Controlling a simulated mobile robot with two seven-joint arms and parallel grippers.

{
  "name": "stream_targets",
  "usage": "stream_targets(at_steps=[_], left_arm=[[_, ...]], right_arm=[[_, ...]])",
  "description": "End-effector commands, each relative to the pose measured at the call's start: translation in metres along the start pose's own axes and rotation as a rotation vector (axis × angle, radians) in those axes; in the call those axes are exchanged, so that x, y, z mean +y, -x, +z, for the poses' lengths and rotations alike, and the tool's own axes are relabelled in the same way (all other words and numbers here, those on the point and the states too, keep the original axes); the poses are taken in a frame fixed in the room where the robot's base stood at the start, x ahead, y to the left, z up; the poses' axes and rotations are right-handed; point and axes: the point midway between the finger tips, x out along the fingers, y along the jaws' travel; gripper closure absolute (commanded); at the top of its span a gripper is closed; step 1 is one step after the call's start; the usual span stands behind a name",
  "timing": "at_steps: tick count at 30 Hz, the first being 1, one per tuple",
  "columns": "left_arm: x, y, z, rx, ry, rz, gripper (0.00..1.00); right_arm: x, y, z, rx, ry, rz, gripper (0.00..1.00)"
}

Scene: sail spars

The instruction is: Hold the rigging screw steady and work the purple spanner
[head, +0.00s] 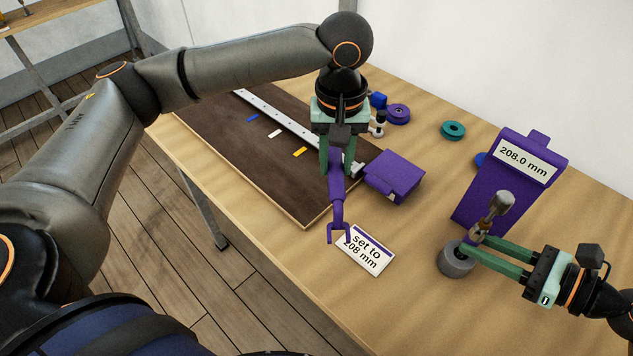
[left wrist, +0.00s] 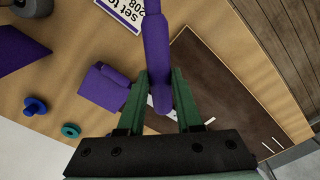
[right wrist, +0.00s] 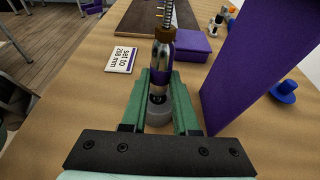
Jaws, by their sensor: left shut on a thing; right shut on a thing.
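The purple spanner (head: 338,205) hangs from my left gripper (head: 336,172), which is shut on its handle; its open forked end points down near the card. The spanner also shows in the left wrist view (left wrist: 157,50) between the fingers. The rigging screw (head: 493,212) stands in a grey round base (head: 455,260). My right gripper (head: 478,246) is shut on the screw's lower body. In the right wrist view the screw (right wrist: 163,55) rises between the fingers, with a threaded rod at the top. The spanner's fork is apart from the screw, to its left in the head view.
A purple display stand (head: 490,195) reading 208.0 mm stands behind the screw. A card (head: 366,251) reads "set to 208 mm". A purple box (head: 393,176), a dark board (head: 265,150) with a pale rail, and purple and teal spools (head: 453,131) lie further back.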

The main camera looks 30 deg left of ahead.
Motion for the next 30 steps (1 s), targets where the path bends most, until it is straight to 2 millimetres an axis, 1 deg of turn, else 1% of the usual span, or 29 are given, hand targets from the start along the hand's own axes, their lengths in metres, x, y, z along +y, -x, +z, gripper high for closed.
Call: stream_targets(at_steps=[1,6,9,12,15,18,30], left_arm=[[0.013,0.009,-0.006,0.001,0.102,0.002,1.00],[0.044,0.035,-0.020,-0.008,0.438,-0.005,1.00],[0.057,0.046,-0.024,-0.012,0.590,-0.011,1.00],[0.065,0.054,-0.026,-0.015,0.698,-0.017,1.00],[0.070,0.059,-0.027,-0.018,0.761,-0.020,1.00],[0.072,0.061,-0.028,-0.018,0.787,-0.022,1.00],[0.071,0.060,-0.027,-0.021,0.788,-0.024,1.00]], right_arm=[[0.002,-0.001,-0.007,0.012,-0.007,0.007,1.00],[0.003,-0.002,-0.007,0.013,-0.007,0.007,1.00],[0.003,-0.002,-0.008,0.014,-0.007,0.007,1.00],[0.003,-0.002,-0.008,0.015,-0.008,0.008,1.00],[0.003,-0.002,-0.008,0.015,-0.008,0.008,1.00],[0.003,-0.002,-0.008,0.016,-0.008,0.008,1.00],[0.003,-0.002,-0.009,0.017,-0.009,0.009,1.00]])
